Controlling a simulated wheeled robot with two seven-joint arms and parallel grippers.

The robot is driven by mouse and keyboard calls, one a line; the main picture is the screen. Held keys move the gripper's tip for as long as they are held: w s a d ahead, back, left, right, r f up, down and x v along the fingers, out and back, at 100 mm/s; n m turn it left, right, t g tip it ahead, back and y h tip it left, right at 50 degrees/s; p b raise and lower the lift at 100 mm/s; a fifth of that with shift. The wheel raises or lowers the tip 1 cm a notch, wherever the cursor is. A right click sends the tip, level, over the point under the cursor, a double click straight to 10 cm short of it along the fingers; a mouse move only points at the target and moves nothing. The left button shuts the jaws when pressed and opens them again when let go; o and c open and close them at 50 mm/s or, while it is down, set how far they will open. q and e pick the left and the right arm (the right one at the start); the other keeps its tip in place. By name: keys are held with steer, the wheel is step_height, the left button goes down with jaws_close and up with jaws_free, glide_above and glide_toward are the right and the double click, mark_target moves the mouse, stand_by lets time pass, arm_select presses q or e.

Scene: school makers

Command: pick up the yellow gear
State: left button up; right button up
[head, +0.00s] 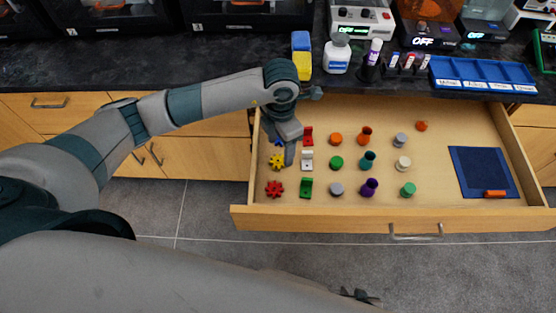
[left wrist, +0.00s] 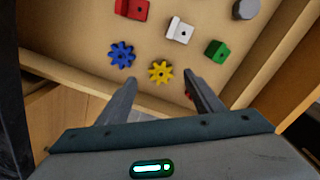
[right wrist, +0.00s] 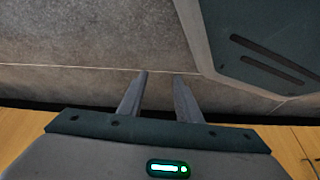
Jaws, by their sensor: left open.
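The yellow gear (head: 277,161) lies flat in the left part of the open drawer, between a blue gear (head: 278,143) and a red gear (head: 274,189). My left gripper (head: 287,154) reaches down into the drawer beside it. In the left wrist view, the yellow gear (left wrist: 161,72) shows between and just beyond the fingertips of the open, empty left gripper (left wrist: 160,80). The blue gear (left wrist: 122,54) is to its left. The red gear is mostly hidden behind the right finger. My right gripper (right wrist: 162,74) has its fingers apart, with nothing between them, over the grey floor.
Red, white and green brackets (head: 306,160) stand close right of the gears. Several coloured cylinders and a blue mat (head: 463,181) fill the rest of the drawer (head: 330,216). The counter edge above holds a glue bottle (head: 337,55) and a blue tray (head: 482,75).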

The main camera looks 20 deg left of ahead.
mark_target(278, 161)
steer(key=shift+w+d, duration=0.1)
steer(key=shift+d, duration=0.15)
arm_select(q)
steer(key=shift+s+a+f, duration=0.1)
steer(key=shift+s+f, duration=0.1)
steer(key=shift+f, duration=0.4)
step_height(278, 161, down, 3)
steer(key=shift+s+a+p, duration=0.15)
steer(key=shift+p, duration=0.5)
steer(key=shift+f, duration=0.55)
arm_select(e)
steer(key=shift+w+a+r+t, duration=0.5)
steer(key=shift+w+a, duration=0.05)
steer(key=shift+w, duration=0.1)
arm_select(q)
steer(key=c, duration=1.1)
